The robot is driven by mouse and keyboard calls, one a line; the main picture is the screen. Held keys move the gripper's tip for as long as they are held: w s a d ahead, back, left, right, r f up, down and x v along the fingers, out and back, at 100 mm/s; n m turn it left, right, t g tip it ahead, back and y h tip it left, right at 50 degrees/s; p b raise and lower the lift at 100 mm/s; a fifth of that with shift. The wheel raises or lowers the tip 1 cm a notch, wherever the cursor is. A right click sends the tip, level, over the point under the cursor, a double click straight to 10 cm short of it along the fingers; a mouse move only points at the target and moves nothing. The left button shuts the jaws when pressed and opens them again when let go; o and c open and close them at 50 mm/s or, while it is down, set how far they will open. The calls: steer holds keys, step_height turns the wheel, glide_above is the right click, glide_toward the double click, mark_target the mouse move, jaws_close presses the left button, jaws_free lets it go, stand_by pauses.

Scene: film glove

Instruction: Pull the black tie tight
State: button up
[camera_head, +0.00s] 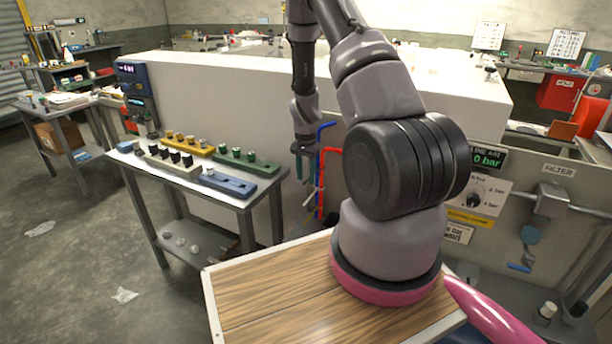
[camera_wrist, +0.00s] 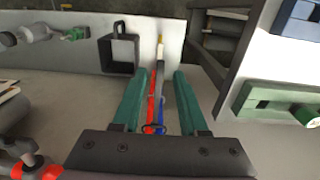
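My gripper (camera_wrist: 160,76) has two teal fingers that stand apart, with a gap between them in the wrist view. A red hose (camera_wrist: 152,95) and a blue hose (camera_wrist: 160,112) run through that gap. A small dark loop (camera_wrist: 153,128) crosses the hoses near the gripper's palm; it may be the black tie, but it is too small to be sure. In the head view my gripper (camera_head: 305,172) points down just left of the red hose (camera_head: 321,185) and blue hose (camera_head: 320,135). No clear tie shows there.
A bench (camera_head: 245,203) with yellow, green and blue blocks stands left of my gripper. A long white wall (camera_head: 220,95) lies behind. A black square bracket (camera_wrist: 103,55) stands left of the fingers in the wrist view. A valve panel (camera_head: 480,195) is at the right.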

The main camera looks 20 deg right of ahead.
step_height(320, 180, up, 11)
stand_by(0.6)
stand_by(0.3)
step_height(320, 180, up, 11)
steer(key=n+t, duration=0.1)
steer(key=t, duration=0.1)
glide_above(305, 182)
steer(key=s+a, duration=0.1)
steer(key=a, duration=0.2)
steer(key=s+a+r+n+t+y, duration=0.1)
steer(key=s+a+r, duration=0.15)
steer(key=r, duration=0.25)
steer(key=s+a+r, duration=0.1)
steer(key=s+r, duration=0.2)
steer(key=r, duration=0.3)
steer(key=s+a+r+n+t, duration=0.2)
steer(key=s+r, duration=0.4)
steer(key=s, duration=0.2)
steer(key=s+a+r+n+t+y, duration=0.1)
steer(key=s+a+r+n+t, duration=0.1)
steer(key=s+r, duration=0.4)
steer(key=s, duration=0.3)
steer(key=shift+s+a+r, duration=0.15)
steer(key=shift+s+a, duration=0.05)
steer(key=shift+a, duration=0.15)
steer(key=shift+d, duration=0.1)
